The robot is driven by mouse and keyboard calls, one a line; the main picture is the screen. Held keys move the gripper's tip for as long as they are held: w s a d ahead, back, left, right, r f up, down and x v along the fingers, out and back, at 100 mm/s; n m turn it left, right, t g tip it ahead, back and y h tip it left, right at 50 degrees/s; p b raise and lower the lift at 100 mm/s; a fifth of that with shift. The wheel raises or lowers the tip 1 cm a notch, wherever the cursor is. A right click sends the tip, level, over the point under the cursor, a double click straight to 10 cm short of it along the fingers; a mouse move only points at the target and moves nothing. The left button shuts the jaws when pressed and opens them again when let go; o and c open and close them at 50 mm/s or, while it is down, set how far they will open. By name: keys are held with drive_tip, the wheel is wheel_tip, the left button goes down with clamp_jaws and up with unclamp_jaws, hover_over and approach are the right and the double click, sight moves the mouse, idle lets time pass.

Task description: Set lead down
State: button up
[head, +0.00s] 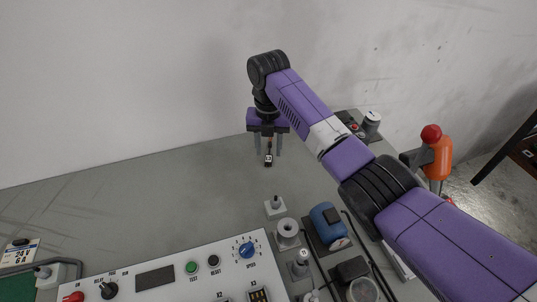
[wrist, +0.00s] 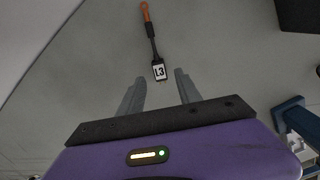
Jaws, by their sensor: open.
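The lead (wrist: 150,32) has an orange tip, a black body and a white tag marked L3 (wrist: 159,72). In the wrist view it points away from my gripper (wrist: 158,80), with its tag end between the two open fingertips. A gap shows on each side of the tag, so neither finger touches it. In the head view the lead (head: 268,160) is a small dark piece below my gripper (head: 268,150), over the bare grey table. It looks to lie on the table, though any small height is hard to tell.
A white control panel (head: 205,264) with knobs and buttons stands at the front. Right of it are a blue motor-like part (head: 327,222), a grey ring-shaped part (head: 287,229) and a small knobbed block (head: 275,206). An orange-red handle (head: 440,158) stands far right. The table's left middle is clear.

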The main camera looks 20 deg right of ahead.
wheel_tip(320, 180, up, 9)
drive_tip(key=shift+f, duration=0.15)
idle(0.4)
